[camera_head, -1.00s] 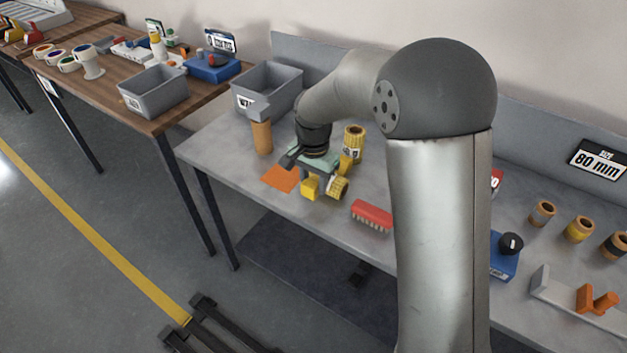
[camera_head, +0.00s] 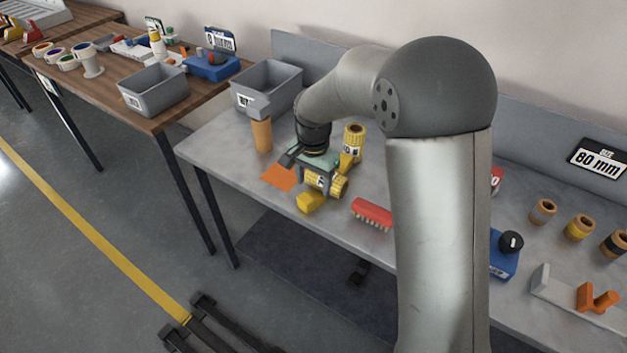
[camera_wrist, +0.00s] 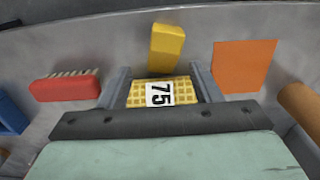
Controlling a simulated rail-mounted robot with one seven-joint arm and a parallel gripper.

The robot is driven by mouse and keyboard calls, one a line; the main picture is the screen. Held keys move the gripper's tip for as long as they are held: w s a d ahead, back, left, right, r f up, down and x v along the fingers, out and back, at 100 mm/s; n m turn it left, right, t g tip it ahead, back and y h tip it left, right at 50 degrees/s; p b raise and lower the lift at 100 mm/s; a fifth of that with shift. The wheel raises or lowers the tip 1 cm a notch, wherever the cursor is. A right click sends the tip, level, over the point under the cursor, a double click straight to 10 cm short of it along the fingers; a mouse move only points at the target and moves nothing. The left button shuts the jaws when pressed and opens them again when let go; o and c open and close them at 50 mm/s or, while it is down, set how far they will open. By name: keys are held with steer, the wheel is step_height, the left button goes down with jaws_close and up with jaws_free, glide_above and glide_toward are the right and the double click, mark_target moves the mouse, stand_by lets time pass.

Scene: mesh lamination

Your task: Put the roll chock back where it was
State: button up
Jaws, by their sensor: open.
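The yellow chock (camera_head: 310,203), a small block, lies near the front edge of the grey bench. It also shows in the wrist view (camera_wrist: 167,48), just beyond my fingertips and apart from the fingers. A yellow mesh roll (camera_head: 338,184) with a "75" label lies on its side under my gripper (camera_head: 316,182). In the wrist view the roll (camera_wrist: 135,93) sits between my two open fingers (camera_wrist: 161,82). My palm hides part of the roll, and I cannot tell whether the chock touches it.
An orange square (camera_head: 278,177) lies flat left of my gripper. A red brush (camera_head: 372,214) is to the right. An upright yellow roll (camera_head: 354,138) and a tan cylinder (camera_head: 262,137) stand near my arm. A grey bin (camera_head: 283,92) is behind.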

mark_target(314, 196)
step_height(314, 196, up, 12)
steer(key=b, duration=0.1)
steer(key=s+d+f+n, duration=0.1)
steer(key=s+d, duration=0.3)
steer(key=s, duration=0.4)
steer(key=s+d+f+n, duration=0.2)
steer(key=s+d, duration=0.3)
steer(key=s, duration=0.4)
steer(key=s+d+f+n, duration=0.2)
steer(key=s+d+n, duration=0.2)
steer(key=s, duration=0.5)
steer(key=shift+d+f, duration=0.15)
steer(key=shift+d, duration=0.6)
steer(key=shift+s, duration=0.1)
